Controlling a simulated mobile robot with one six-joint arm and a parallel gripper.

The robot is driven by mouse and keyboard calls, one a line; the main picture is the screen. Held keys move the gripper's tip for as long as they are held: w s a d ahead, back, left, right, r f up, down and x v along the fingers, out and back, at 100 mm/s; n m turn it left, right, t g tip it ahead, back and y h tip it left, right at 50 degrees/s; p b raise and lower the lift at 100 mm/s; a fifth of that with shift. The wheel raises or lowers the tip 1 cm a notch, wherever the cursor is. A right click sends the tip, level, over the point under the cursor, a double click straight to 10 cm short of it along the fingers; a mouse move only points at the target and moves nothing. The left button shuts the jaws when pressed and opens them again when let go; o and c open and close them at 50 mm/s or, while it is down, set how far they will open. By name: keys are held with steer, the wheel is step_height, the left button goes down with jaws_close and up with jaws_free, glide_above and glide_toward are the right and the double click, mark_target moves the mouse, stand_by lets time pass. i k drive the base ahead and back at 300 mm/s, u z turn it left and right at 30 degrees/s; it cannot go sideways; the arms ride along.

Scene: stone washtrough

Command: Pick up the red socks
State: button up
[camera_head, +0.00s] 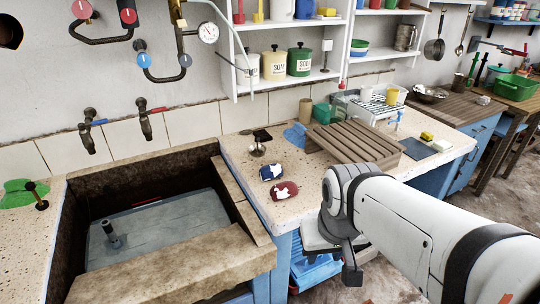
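The red socks (284,190) look like a small rounded red bundle with a white pattern. They lie on the speckled counter (262,206) just right of the stone trough, near the counter's front edge. A similar blue bundle (272,171) with a white pattern lies just behind them, close by. My arm comes in from the lower right. My gripper (350,268) seems to be the dark part hanging at the arm's end, right of the red socks and apart from them. Its fingers are not clear, so I cannot tell whether it is open or shut.
The stone trough (215,262) holds grey water at left. A wooden slatted rack (357,140) stands on the counter behind my arm. A drain-like metal piece (257,148) and a blue cloth (296,135) are behind the bundles. A blue crate (316,270) sits below the counter.

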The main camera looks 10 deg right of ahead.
mark_target(285, 190)
steer(key=i, duration=0.9)
steer(key=u, duration=0.05)
